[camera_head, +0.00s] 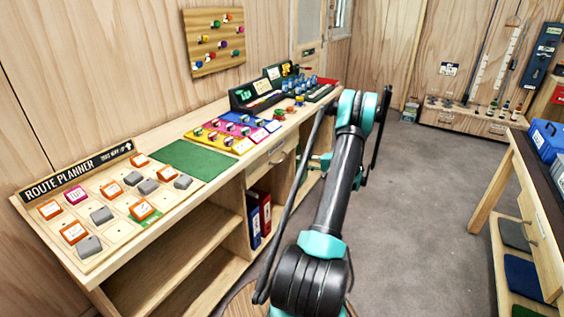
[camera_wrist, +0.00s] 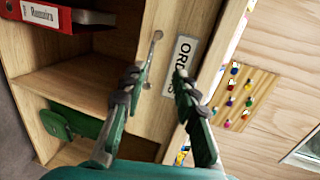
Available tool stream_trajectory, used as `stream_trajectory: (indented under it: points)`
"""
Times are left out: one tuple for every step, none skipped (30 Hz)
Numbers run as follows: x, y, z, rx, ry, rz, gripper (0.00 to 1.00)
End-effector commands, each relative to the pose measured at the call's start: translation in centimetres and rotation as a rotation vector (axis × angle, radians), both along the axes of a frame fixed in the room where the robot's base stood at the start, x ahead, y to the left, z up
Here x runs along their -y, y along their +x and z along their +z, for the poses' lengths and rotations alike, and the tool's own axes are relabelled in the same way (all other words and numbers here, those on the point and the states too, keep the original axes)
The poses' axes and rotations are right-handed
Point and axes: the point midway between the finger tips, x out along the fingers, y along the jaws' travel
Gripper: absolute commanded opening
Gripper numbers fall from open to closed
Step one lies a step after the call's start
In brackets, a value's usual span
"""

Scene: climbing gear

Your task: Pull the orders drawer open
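The orders drawer (camera_wrist: 165,104) has a pale wooden front with a white label (camera_wrist: 183,62) reading "ORD…", partly covered by a finger. Its slim grey bar handle (camera_wrist: 153,52) stands beside the label. In the wrist view my gripper (camera_wrist: 157,76) is open, with one dark fingertip on each side of the handle's near end. I cannot tell whether either finger touches the handle or the front. In the head view the drawer front (camera_head: 262,165) sits under the bench top and looks shut. My arm hides most of my gripper there.
The bench (camera_head: 160,133) carries a route planner board (camera_head: 84,210), a green mat (camera_head: 193,162) and colored trays. Open shelves below hold binders (camera_head: 265,212). A second table (camera_head: 527,185) stands at the right. The grey floor between them is clear.

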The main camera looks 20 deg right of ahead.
Motion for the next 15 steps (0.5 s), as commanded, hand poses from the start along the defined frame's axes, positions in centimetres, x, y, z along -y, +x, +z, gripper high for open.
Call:
stream_trajectory:
  points:
    - [1.5,-0.2,-1.0,0.019,0.023,-0.014,0.30]
    - [2.1,-0.3,-1.3,0.031,0.035,-0.020,0.30]
    - [2.9,-0.5,-1.8,0.044,0.049,-0.026,0.30]
    - [3.3,-0.6,-2.0,0.052,0.059,-0.031,0.30]
    - [3.7,-0.7,-2.3,0.059,0.065,-0.033,0.30]
    - [4.2,-0.9,-2.5,0.067,0.075,-0.037,0.30]
    - [4.4,-1.0,-2.7,0.072,0.080,-0.040,0.30]
    - [4.6,-1.0,-2.8,0.075,0.083,-0.042,0.30]
    - [4.7,-1.0,-2.9,0.079,0.086,-0.043,0.30]
    - [4.7,-0.9,-2.9,0.081,0.089,-0.044,0.30]
    - [4.6,-0.8,-3.0,0.083,0.090,-0.044,0.30]
    - [4.5,-0.6,-3.0,0.083,0.091,-0.043,0.30]
    - [4.3,-0.4,-3.1,0.083,0.091,-0.043,0.30]
    - [4.0,-0.1,-3.1,0.082,0.090,-0.043,0.30]
    - [3.6,0.4,-3.1,0.082,0.091,-0.042,0.30]
